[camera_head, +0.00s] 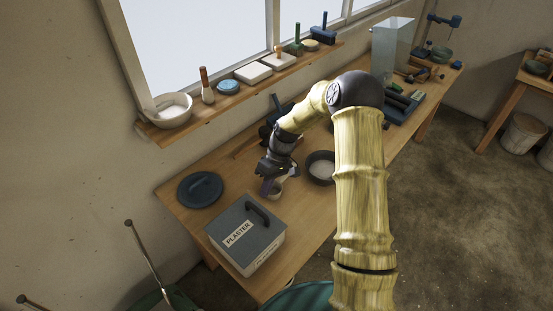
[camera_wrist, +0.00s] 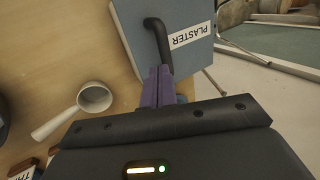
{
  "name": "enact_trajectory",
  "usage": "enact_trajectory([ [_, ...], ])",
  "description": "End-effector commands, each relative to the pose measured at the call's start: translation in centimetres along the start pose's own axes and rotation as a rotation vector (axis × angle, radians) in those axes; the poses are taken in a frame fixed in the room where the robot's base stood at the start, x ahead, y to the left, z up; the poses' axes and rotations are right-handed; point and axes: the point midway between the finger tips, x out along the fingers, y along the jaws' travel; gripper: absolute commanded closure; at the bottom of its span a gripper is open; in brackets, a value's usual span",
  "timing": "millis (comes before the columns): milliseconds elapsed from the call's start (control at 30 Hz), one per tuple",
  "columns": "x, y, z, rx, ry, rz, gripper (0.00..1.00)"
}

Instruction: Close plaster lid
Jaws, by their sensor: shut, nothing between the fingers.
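The plaster box (camera_head: 250,247) is grey with a blue-grey lid (camera_head: 243,225) marked PLASTER, standing at the near end of the wooden bench. The lid lies over the box top, with a dark arched handle (camera_head: 257,214); I cannot tell whether it is fully seated. In the wrist view the lid (camera_wrist: 190,65) and its handle (camera_wrist: 158,38) are just beyond my fingertips. My gripper (camera_head: 267,187) has purple fingers (camera_wrist: 156,72), pressed together and empty, near the box's far edge. Whether they touch the handle is unclear.
A dark bowl (camera_head: 321,167) stands to the right. A white scoop or cup (camera_wrist: 93,97) lies on the bench by my fingers. A shelf (camera_head: 241,88) with tools and a bowl runs under the window.

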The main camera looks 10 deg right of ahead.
Motion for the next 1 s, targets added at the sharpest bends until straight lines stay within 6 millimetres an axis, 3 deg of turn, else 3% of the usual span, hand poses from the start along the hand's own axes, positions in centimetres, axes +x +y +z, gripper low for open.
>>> enact_trajectory([
  [500, -8.3, 1.1, -0.4, -0.007, 0.003, 0.008, 1.0],
  [1000, -9.2, 1.1, -0.3, -0.005, 0.001, 0.007, 1.0],
])
